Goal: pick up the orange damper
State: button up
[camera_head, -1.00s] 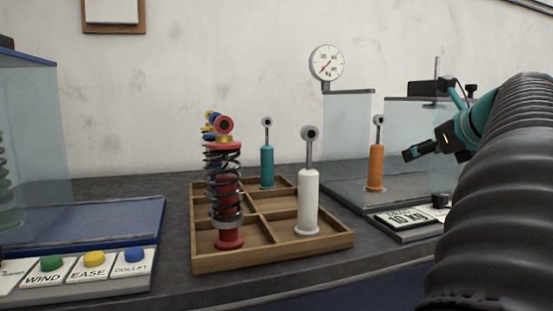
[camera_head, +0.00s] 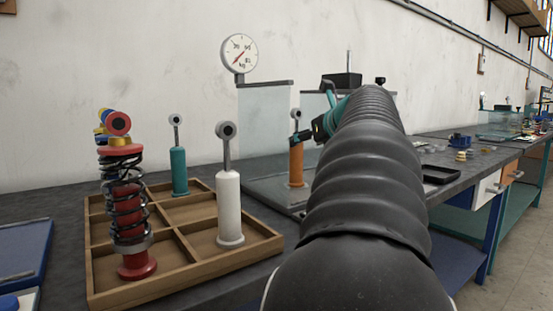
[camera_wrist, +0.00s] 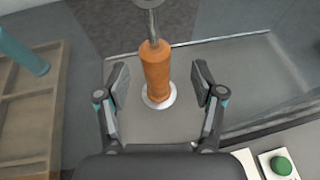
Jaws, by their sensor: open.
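The orange damper (camera_head: 296,163) stands upright on a grey plate behind the wooden tray, with a grey rod and eye on top. In the wrist view the orange damper (camera_wrist: 156,72) stands on a white round foot, its top eye cut by the frame edge. My gripper (camera_wrist: 160,82) is open, with one finger to each side of the damper's body in that view and no visible contact. In the head view my gripper (camera_head: 308,136) is just right of the damper, partly hidden by my arm.
A wooden tray (camera_head: 185,292) holds a red damper with a black spring (camera_head: 126,200), a white damper (camera_head: 229,205) and a teal damper (camera_head: 179,170). A glass panel (camera_head: 264,120) with a dial gauge (camera_head: 239,54) stands behind. A green button (camera_wrist: 281,165) is at lower right.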

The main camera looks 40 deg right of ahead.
jog(key=shift+a+x, duration=0.1)
jog(key=shift+x, duration=1.25)
jog(key=shift+a+x, duration=0.15)
jog(key=shift+x, duration=1.2)
jog(key=shift+w+r, duration=0.1)
jog(key=shift+r, duration=0.05)
grip_shut()
